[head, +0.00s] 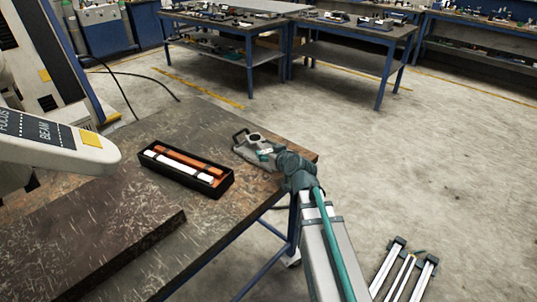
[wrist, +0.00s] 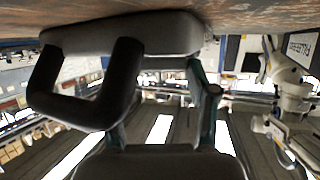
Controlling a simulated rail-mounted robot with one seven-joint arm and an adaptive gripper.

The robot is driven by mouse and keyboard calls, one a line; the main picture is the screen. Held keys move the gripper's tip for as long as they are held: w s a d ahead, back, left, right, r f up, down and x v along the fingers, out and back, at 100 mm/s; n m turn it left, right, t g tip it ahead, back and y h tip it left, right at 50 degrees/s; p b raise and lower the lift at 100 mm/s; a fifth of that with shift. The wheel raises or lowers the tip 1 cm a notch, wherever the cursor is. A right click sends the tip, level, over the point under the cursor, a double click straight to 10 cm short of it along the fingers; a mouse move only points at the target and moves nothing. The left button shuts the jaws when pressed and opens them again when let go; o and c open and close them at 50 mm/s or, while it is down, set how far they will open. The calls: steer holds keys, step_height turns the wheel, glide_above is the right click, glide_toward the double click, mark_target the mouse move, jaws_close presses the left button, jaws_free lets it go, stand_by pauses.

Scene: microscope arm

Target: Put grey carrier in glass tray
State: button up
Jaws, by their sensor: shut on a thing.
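The grey carrier (head: 245,151) is a rounded grey body with a dark loop handle. It is at the table's far right corner, in my gripper (head: 268,154). In the wrist view the carrier (wrist: 170,33) spans the top, its black handle at left; my gripper (wrist: 160,72) is shut on it. The wrist picture is upside down, with the table surface along the top edge. Whether the carrier touches the table is unclear. A black open tray (head: 213,190) lies left of my gripper, holding orange and white bars. I cannot tell whether it is the glass tray; no clear glass tray shows.
The worn table (head: 205,118) is bare around the black tray. A raised dark slab (head: 110,235) lies at front left. A white machine part (head: 55,145) overhangs the table's left side. Other workbenches (head: 225,45) stand behind, across open floor.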

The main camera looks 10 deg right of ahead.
steer(key=shift+s+f+b, duration=0.2)
steer(key=shift+f+b, duration=0.1)
steer(key=shift+f, duration=0.2)
steer(key=o, duration=1.2)
steer(key=shift+s+f, duration=0.15)
steer(key=shift+c, duration=0.2)
steer(key=shift+r+p, duration=0.65)
steer(key=shift+p, duration=0.35)
steer(key=b+v, duration=0.1)
steer(key=v, duration=0.4)
steer(key=shift+s, duration=0.1)
steer(key=shift+s+d+b, duration=0.1)
steer(key=shift+s+b, duration=0.1)
steer(key=shift+b, duration=0.25)
steer(key=b, duration=0.2)
steer(key=shift+w+b, duration=0.3)
steer(key=shift+r+b, duration=0.1)
steer(key=shift+b, duration=0.45)
steer(key=b, duration=0.4)
steer(key=shift+s+r+b, duration=0.1)
steer(key=shift+r+b, duration=0.1)
steer(key=shift+b, duration=0.15)
